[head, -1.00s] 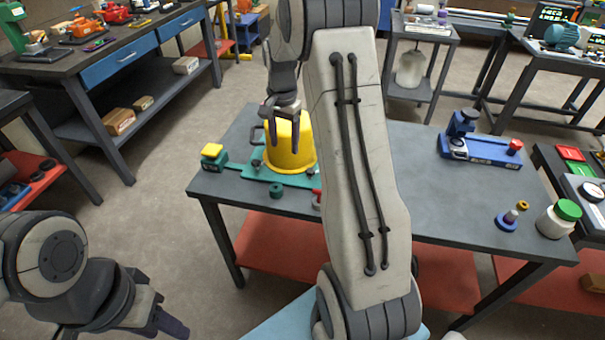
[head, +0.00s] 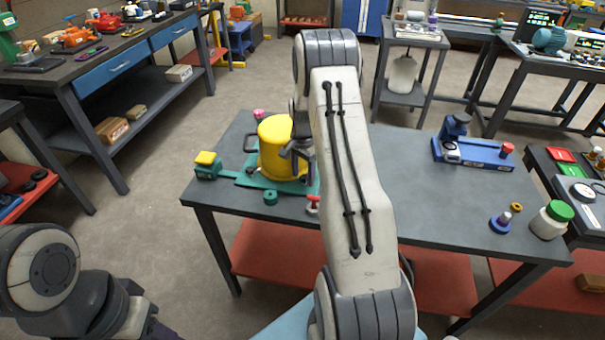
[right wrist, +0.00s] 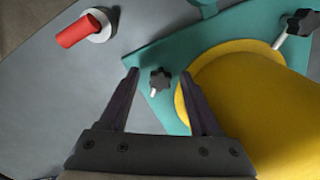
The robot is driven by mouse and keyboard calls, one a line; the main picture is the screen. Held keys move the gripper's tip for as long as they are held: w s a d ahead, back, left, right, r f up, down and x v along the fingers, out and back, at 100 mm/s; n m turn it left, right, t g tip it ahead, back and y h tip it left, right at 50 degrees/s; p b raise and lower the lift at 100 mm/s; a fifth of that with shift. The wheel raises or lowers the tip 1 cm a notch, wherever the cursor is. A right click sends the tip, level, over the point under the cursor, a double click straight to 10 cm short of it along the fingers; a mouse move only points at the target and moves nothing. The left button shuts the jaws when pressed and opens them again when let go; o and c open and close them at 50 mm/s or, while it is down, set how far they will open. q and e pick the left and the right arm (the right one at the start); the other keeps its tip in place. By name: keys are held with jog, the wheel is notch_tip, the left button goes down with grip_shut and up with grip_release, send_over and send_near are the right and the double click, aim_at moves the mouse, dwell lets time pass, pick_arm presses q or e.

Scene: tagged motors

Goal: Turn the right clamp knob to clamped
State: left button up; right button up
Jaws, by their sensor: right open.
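A yellow round motor housing (head: 275,148) stands on a teal base plate (head: 253,180) on the grey table. In the right wrist view the yellow housing (right wrist: 245,105) fills the right side, on the teal plate (right wrist: 155,50). A black star-shaped clamp knob (right wrist: 161,80) on a pale stem shows between my open right fingertips (right wrist: 160,72); I cannot tell whether they touch it. A second black star knob (right wrist: 303,22) sits at the upper right, beyond the housing. In the head view my right gripper (head: 294,152) is beside the housing, partly hidden by my arm. My left gripper is mostly cut off at the bottom left.
A red-handled part with a white round base (right wrist: 86,27) stands beside the teal plate. A yellow-topped green block (head: 207,165) and a small green ring (head: 270,198) are close to the plate. A blue fixture (head: 475,153) is farther right; the table between is mostly clear.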

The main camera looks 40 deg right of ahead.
jog(key=shift+a+f, duration=0.1)
grip_shut()
dwell(0.3)
jog(key=n, duration=0.4)
jog(key=shift+s, duration=0.15)
jog(key=n, duration=0.4)
jog(key=shift+s+d+n+p, duration=0.1)
jog(key=shift+d+n+p, duration=0.15)
jog(key=shift+n+p, duration=0.05)
jog(key=n, duration=0.4)
jog(key=shift+s+d+n, duration=0.1)
jog(key=shift+n, duration=0.2)
jog(key=n, duration=0.4)
jog(key=shift+d+n, duration=0.15)
jog(key=shift+n, duration=0.15)
